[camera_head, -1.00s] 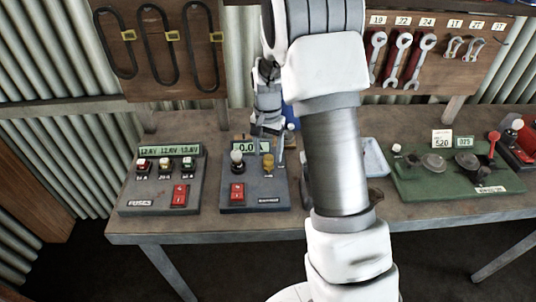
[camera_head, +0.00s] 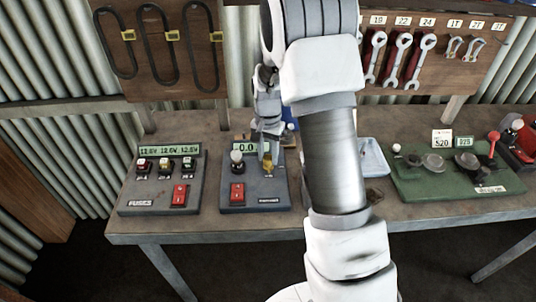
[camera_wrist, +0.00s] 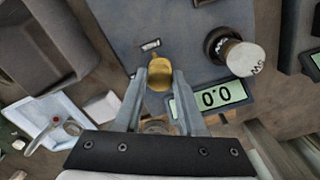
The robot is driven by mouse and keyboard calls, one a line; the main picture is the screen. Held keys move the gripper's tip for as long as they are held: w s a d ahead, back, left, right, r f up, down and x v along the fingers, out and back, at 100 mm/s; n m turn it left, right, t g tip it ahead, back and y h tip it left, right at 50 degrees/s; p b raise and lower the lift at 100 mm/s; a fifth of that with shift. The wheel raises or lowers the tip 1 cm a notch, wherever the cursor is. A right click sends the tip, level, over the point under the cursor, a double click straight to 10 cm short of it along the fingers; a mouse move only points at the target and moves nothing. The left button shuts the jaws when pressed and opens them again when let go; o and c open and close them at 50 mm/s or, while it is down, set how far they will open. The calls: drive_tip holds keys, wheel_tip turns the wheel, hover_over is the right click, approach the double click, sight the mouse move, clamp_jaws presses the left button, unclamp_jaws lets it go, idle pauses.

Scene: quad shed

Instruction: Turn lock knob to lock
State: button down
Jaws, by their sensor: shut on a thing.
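The brass-yellow lock knob (camera_head: 268,170) stands on the right part of a grey control box (camera_head: 264,192) on the workbench. In the wrist view the knob (camera_wrist: 160,76) sits between my two fingertips. My gripper (camera_head: 268,150) points down over the box and is shut on the knob; it also shows in the wrist view (camera_wrist: 158,82). A small label (camera_wrist: 150,45) lies beside the knob. A display (camera_wrist: 212,97) on the box reads 0.0 and is partly hidden by my gripper in the head view. The knob's exact turn angle is hard to tell.
A grey-white knob (camera_head: 237,157) and a red switch (camera_head: 237,192) are on the same box. A fuse box (camera_head: 150,190) stands to the left. A blue-white tray (camera_head: 374,160) and a green board (camera_head: 440,180) lie to the right.

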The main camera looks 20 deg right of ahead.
drive_tip(key=shift+n, duration=0.4)
drive_tip(key=n+b, duration=0.1)
drive_tip(key=n, duration=0.2)
drive_tip(key=shift+n, duration=0.4)
drive_tip(key=n, duration=0.4)
drive_tip(key=shift+b, duration=0.4)
drive_tip(key=n, duration=0.5)
drive_tip(key=shift+d, duration=0.1)
drive_tip(key=n, duration=0.4)
drive_tip(key=shift+p, duration=0.35)
drive_tip(key=shift+n, duration=0.3)
drive_tip(key=c, duration=0.5)
unclamp_jaws()
